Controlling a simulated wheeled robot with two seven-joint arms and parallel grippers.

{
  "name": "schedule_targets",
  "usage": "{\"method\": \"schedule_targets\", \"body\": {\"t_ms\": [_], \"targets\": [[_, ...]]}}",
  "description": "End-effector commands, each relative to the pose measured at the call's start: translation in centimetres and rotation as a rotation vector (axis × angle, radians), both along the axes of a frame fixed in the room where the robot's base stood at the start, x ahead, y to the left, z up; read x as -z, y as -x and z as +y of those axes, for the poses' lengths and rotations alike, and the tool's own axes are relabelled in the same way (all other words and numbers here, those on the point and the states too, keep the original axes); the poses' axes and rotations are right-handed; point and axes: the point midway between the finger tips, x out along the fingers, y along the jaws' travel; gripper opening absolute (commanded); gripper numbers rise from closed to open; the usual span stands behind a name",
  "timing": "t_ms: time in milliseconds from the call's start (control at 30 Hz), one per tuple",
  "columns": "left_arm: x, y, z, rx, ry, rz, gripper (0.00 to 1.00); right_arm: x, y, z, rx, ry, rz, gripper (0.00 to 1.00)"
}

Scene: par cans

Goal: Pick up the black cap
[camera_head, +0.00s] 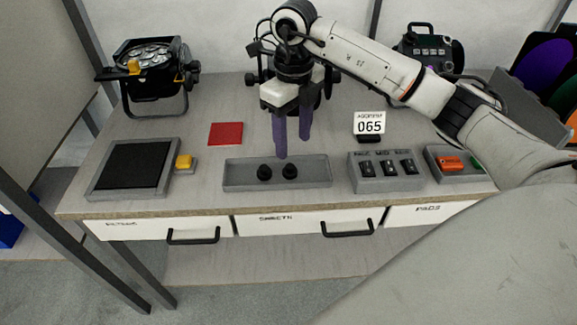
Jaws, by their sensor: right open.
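Two small dark, rounded pieces that look like black caps sit side by side in a shallow grey tray (237,175) near the table's front edge. One black cap (264,172) is on the left, and the other black cap (290,171) is just right of it. My right gripper (293,148) points down above the tray, its two purple fingers apart with nothing seen between them. The fingers are above and behind the caps, and no contact shows. My left gripper is not in view.
A black pad (132,166), yellow block (184,161) and red square (226,133) lie left.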

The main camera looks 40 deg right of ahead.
Motion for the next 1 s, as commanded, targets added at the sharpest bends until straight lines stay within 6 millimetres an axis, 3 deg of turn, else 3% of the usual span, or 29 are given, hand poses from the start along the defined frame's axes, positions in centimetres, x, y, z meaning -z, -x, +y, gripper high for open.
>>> {"method": "schedule_targets", "body": {"t_ms": [267,533,867,1000], "targets": [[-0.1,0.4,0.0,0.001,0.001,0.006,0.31,2.6,0.1,0.3,-0.003,-0.004,0.001,0.50],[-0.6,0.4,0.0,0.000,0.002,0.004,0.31,6.4,0.3,0.7,-0.002,-0.004,0.002,0.50],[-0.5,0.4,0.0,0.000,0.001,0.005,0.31,7.2,0.2,0.8,-0.003,-0.005,-0.002,0.50],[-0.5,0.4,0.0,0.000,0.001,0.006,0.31,7.1,0.2,0.8,-0.004,-0.005,-0.002,0.26]]}}
